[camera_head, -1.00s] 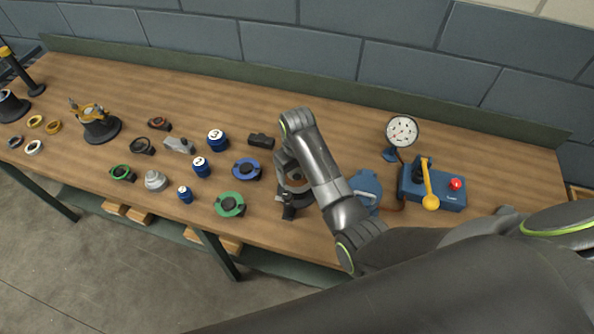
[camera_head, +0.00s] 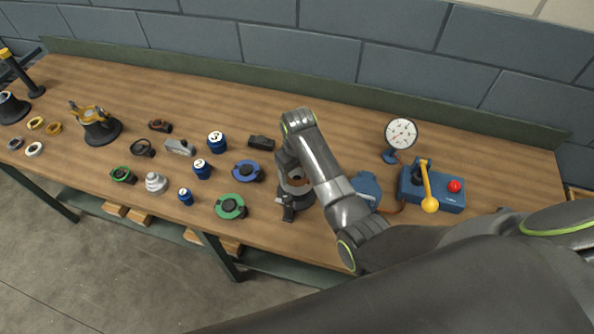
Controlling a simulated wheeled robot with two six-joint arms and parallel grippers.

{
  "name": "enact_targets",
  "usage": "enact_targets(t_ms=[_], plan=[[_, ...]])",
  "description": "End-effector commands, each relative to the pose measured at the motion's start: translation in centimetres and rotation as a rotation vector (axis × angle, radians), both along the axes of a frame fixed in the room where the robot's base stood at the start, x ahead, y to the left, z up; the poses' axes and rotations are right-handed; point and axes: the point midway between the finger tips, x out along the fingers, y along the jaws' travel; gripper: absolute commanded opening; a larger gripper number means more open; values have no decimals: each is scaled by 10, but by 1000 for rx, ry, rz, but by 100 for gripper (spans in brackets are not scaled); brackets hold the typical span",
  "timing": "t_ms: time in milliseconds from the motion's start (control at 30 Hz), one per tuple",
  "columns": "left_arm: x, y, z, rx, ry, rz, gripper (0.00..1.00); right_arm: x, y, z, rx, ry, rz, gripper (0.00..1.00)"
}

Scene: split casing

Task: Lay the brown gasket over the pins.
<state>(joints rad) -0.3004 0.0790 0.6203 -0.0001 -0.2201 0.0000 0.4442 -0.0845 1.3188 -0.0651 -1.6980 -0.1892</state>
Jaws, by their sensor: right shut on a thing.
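My right gripper (camera_head: 288,212) points down over a dark grey round casing (camera_head: 305,197) near the front of the bench. My forearm covers much of both. The gripper is shut on what appears to be the brown gasket (camera_head: 296,182), of which only a small brown patch shows at the casing's top. I cannot tell whether the gasket touches the casing or is held just above it. The pins are hidden behind my arm and gripper. My left gripper is not in view.
Left of the gripper stand a green-flanged part (camera_head: 231,206), a blue-flanged part (camera_head: 247,171) and several numbered blue cans (camera_head: 217,142). A black block (camera_head: 261,142) lies behind. On the right are a blue part (camera_head: 366,187), a gauge (camera_head: 401,134) and a lever box (camera_head: 445,199).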

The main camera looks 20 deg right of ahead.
Motion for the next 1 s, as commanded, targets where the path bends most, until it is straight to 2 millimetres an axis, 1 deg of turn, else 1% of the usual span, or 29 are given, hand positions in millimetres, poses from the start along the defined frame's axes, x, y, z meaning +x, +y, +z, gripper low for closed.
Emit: enact_targets(t_ms=[33, 867, 900, 1000], plan=[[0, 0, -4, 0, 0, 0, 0, -19, -1, -26, 7, 66, -2, 27], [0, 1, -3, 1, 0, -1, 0, -25, -2, -26, 5, 68, -4, 27], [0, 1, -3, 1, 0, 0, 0, -25, -2, -26, 5, 68, -4, 78], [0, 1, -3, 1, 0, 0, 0, -25, -2, -26, 5, 68, -5, 91]])
